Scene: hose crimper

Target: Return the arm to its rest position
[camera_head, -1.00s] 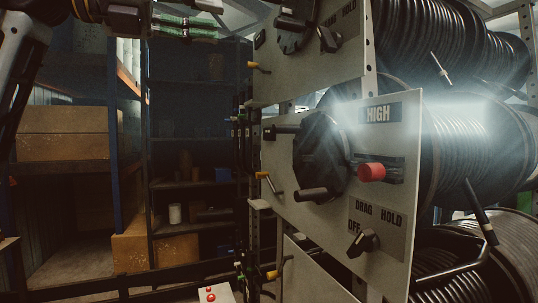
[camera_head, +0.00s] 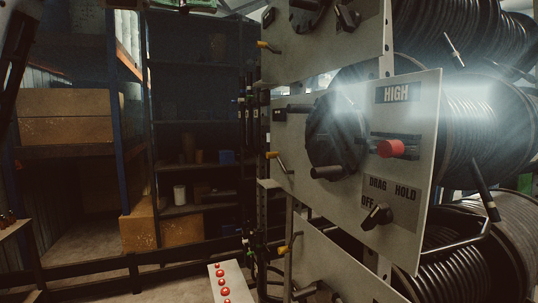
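My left arm (camera_head: 14,50) enters as a dark link at the upper left edge. Only slivers of what appears to be my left gripper (camera_head: 184,8) show at the top edge, so its fingers and whether they hold anything are cut off. No part of my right arm or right gripper is in view. A grey control panel (camera_head: 352,222) stands at the centre right, marked HIGH, DRAG, HOLD and OFF. It carries a large black round knob (camera_head: 337,128), a red knob (camera_head: 391,148) and a small black switch (camera_head: 377,216). Nothing of mine touches it.
Large reels of black hose (camera_head: 478,140) fill the right side behind the panels. Yellow-tipped levers (camera_head: 274,155) stick out on the panels' left. A pale box with red buttons (camera_head: 230,283) stands at the bottom. Shelves with cardboard boxes (camera_head: 66,116) are at the back left.

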